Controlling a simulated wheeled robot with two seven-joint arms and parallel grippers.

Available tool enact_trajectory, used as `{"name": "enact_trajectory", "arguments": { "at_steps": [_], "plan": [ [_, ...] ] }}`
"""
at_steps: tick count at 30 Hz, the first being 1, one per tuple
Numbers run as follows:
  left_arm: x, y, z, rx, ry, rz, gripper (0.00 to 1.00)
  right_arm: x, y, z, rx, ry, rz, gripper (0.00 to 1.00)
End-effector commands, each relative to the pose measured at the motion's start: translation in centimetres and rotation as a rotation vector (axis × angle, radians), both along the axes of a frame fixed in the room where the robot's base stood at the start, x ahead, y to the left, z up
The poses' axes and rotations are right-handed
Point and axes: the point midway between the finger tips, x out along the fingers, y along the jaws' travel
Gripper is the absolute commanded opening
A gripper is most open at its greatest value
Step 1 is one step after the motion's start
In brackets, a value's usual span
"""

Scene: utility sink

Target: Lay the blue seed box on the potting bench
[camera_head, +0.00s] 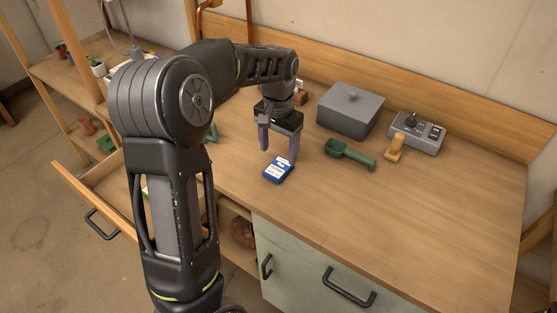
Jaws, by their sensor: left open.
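The blue seed box (278,171) is a small blue and white box. It lies on the wooden top of the potting bench (410,215), near the front edge. My left gripper (278,156) is open and points down just above and behind the box. Its two fingers stand apart to the left and right, and the right finger is close to the box's far right corner. I cannot tell whether it touches the box. My right gripper is not in view.
A green scoop (350,155), a wooden stamp-like tool (395,148), a grey lidded box (350,109) and a grey control box (416,133) stand to the right. An open drawer (97,207) juts out at the left. The bench's front right is clear.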

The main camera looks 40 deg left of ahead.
Motion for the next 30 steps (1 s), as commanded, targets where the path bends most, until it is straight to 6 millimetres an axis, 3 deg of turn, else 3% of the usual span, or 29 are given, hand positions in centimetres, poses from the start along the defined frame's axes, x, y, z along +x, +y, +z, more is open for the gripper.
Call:
{"name": "enact_trajectory", "arguments": {
  "at_steps": [6,10,30],
  "plan": [
    [0.1,0.0,4.4,0.002,-0.003,0.001,0.70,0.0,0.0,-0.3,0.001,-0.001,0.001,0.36],
    [0.0,0.0,5.8,0.002,-0.001,0.001,0.70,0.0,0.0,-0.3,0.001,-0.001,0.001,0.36],
    [0.0,0.0,6.3,0.001,0.001,0.001,0.70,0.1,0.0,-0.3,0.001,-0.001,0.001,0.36]
  ]
}}
